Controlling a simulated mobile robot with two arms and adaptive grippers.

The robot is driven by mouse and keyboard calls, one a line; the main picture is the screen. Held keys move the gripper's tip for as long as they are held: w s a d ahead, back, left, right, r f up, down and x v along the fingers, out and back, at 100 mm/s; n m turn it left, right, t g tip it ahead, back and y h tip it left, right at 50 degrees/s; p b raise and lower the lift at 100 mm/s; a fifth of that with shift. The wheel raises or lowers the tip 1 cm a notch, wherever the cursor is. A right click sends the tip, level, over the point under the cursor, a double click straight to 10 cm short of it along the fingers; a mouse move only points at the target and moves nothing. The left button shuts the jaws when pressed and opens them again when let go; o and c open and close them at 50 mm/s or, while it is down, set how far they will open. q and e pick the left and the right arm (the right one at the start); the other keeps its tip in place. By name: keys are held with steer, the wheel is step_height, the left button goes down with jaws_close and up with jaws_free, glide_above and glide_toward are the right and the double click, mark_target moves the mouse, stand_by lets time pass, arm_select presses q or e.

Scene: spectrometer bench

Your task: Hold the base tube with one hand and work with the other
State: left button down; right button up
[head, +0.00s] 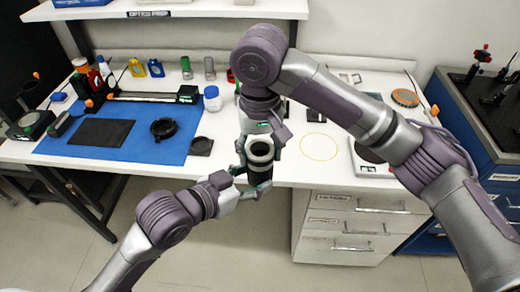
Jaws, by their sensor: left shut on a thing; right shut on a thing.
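The base tube (260,176) is a dark upright cylinder just off the front edge of the white bench, in the middle of the head view. My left gripper (252,184) comes in from the lower left and is shut around its lower part. My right gripper (262,146) reaches down from above, directly over the tube. The fingers hide parts of both.
A blue mat (75,142) holds a black square pad (101,132), a black ring (164,128) and bottles behind. A thin yellow circle (319,146) marks bare bench at right, beside a scale (372,170). Drawers (345,225) stand below; a blue cabinet (497,160) is far right.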

steer(key=o, duration=1.4)
step_height(320, 180, up, 12)
steer(key=shift+w, duration=0.15)
